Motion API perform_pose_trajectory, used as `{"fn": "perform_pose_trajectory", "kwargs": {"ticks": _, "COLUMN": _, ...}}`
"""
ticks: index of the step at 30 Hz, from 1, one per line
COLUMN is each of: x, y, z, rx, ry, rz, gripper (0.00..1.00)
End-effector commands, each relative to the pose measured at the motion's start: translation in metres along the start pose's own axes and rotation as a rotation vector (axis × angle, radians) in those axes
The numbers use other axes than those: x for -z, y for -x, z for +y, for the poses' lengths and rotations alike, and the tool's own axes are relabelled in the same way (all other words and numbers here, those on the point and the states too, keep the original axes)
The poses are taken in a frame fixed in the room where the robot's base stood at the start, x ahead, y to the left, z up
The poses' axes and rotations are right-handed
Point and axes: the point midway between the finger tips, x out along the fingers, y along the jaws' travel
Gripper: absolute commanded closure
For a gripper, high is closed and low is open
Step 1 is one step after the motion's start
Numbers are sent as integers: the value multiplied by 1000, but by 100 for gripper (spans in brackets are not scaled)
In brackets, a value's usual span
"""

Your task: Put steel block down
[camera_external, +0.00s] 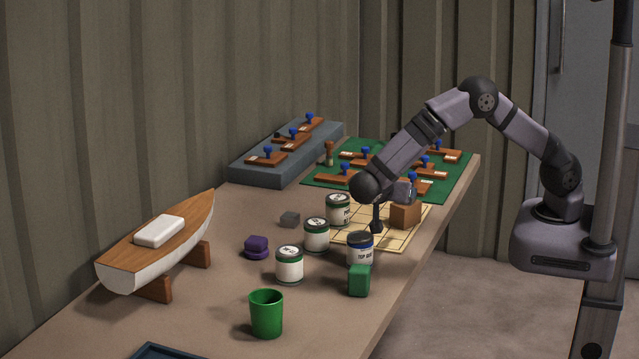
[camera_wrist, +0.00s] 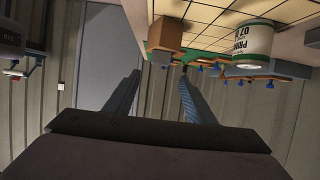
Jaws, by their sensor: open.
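Several cans, one a white can (camera_external: 316,235), stand close to my gripper. A brown block (camera_external: 405,214) sits on the gridded mat (camera_external: 400,241). A green cup (camera_external: 266,313), purple object (camera_external: 256,247) and model boat (camera_external: 160,245) stand nearer the front. Planes lie on a green mat (camera_external: 462,172).

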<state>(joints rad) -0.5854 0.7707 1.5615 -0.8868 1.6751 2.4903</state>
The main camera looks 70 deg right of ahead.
Motion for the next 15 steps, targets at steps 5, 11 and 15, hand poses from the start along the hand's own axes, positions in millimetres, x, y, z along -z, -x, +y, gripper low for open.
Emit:
{"fn": "perform_pose_trajectory", "kwargs": {"ticks": 5, "x": 0, "y": 12, "z": 0, "rx": 0, "ry": 1, "rz": 0, "gripper": 50}}
{"fn": "perform_pose_trajectory", "kwargs": {"ticks": 11, "x": 0, "y": 12, "z": 1, "rx": -5, "ry": 12, "rz": -6, "gripper": 50}}
{"fn": "perform_pose_trajectory", "kwargs": {"ticks": 15, "x": 1, "y": 3, "z": 7, "rx": -28, "ry": 96, "rz": -52, "gripper": 50}}
